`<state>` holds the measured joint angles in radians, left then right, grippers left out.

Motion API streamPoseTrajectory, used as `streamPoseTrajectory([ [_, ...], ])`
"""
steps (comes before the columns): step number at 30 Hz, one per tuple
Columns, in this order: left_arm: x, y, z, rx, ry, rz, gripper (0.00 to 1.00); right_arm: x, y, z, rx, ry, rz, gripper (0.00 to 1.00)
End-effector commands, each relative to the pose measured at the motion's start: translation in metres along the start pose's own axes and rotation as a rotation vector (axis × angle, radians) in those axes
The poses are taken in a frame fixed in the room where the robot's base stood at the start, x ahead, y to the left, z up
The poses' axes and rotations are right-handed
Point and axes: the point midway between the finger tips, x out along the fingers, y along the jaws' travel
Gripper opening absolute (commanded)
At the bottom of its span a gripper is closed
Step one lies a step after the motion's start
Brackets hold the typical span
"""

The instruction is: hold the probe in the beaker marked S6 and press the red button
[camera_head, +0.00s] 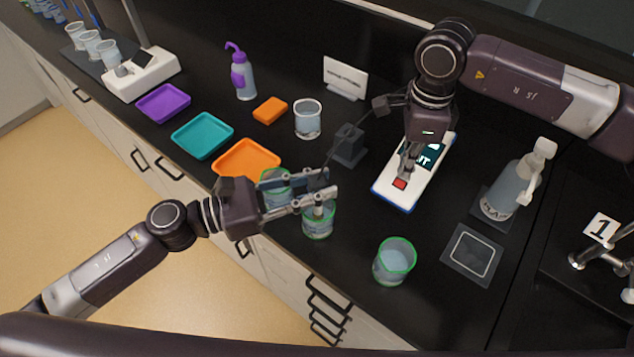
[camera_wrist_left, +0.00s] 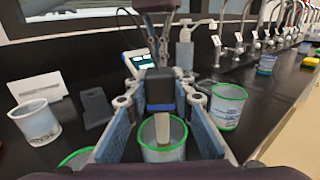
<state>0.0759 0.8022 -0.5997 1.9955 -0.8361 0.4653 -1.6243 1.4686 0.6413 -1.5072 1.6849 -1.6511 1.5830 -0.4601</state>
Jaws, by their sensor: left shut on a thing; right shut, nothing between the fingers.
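My left gripper (camera_head: 322,188) is shut on the probe, whose dark body (camera_wrist_left: 160,92) sits between the fingers in the left wrist view. The probe's pale lower end reaches down into the middle green-rimmed beaker (camera_head: 318,222), also in the left wrist view (camera_wrist_left: 163,153). One green-rimmed beaker (camera_head: 275,190) stands left of it, partly behind the gripper, and another (camera_head: 394,264) to its right. I cannot read S6 on any of them. My right gripper (camera_head: 405,172) is shut and empty, its tips pointing down at the red button (camera_head: 400,184) on the white meter (camera_head: 385,196); I cannot tell whether they touch.
A cable runs from the probe past a grey holder (camera_head: 348,146). A clear beaker (camera_head: 307,118), orange tray (camera_head: 240,153), teal tray (camera_head: 203,135) and white sign (camera_head: 345,77) stand to the left and behind.

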Motion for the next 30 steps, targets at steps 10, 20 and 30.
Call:
streamPoseTrajectory([
  [10, 0.0, 0.0, 0.0, 0.0, -0.001, 0.0, 0.01, -0.029, -0.001, 0.0, 0.001, -0.001, -0.002, 0.0],
  [20, 0.0, 0.0, 0.0, 0.0, -0.001, 0.0, 0.01, -0.044, 0.0, 0.0, 0.001, 0.0, -0.001, 0.0],
  [30, 0.0, 0.0, 0.0, 0.0, -0.001, 0.0, 0.01, -0.044, 0.0, 0.0, 0.001, 0.0, -0.001, 0.0],
])
